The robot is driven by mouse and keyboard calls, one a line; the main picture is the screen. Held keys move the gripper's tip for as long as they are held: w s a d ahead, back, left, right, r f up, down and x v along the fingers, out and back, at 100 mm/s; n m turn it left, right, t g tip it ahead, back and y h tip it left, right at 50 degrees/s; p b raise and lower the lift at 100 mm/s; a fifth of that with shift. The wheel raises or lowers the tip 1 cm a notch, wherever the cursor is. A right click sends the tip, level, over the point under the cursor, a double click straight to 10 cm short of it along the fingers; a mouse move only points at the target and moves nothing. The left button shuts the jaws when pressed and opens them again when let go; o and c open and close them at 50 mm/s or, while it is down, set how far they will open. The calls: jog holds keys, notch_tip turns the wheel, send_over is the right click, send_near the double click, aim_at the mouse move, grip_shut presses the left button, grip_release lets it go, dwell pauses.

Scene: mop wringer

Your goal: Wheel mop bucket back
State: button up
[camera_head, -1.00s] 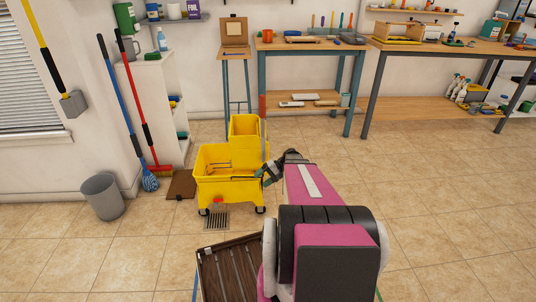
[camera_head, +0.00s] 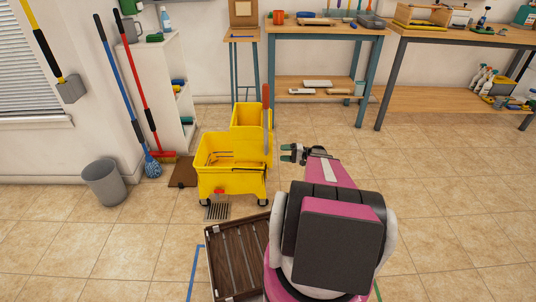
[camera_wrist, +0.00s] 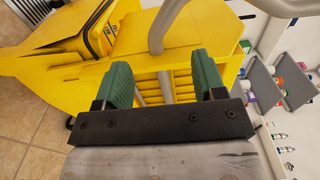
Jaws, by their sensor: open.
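The yellow mop bucket (camera_head: 232,181) stands upright on its wheels on the tiled floor, left of my gripper. The yellow wringer sits at its back, with a lever that has a reddish-brown grip (camera_head: 266,107) rising at the right side. My gripper (camera_head: 287,153) is open, pointing left, just right of the bucket and apart from it in the head view. In the wrist view its two green fingers (camera_wrist: 161,78) are spread with nothing gripped. A grey bar (camera_wrist: 156,38) and the yellow bucket (camera_wrist: 75,55) lie beyond them; whether the bar is between the fingertips is unclear.
A floor drain (camera_head: 217,212) lies in front of the bucket. A brown slatted tray (camera_head: 216,262) is nearer. A grey bin (camera_head: 104,183), mop and broom stand left; a workbench (camera_head: 326,32) stands behind. The floor to the right is clear.

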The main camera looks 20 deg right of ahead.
jog(key=x, duration=0.9)
jog(key=shift+w+a, duration=0.1)
jog(key=shift+a, duration=0.3)
jog(key=shift+f, duration=0.15)
grip_shut()
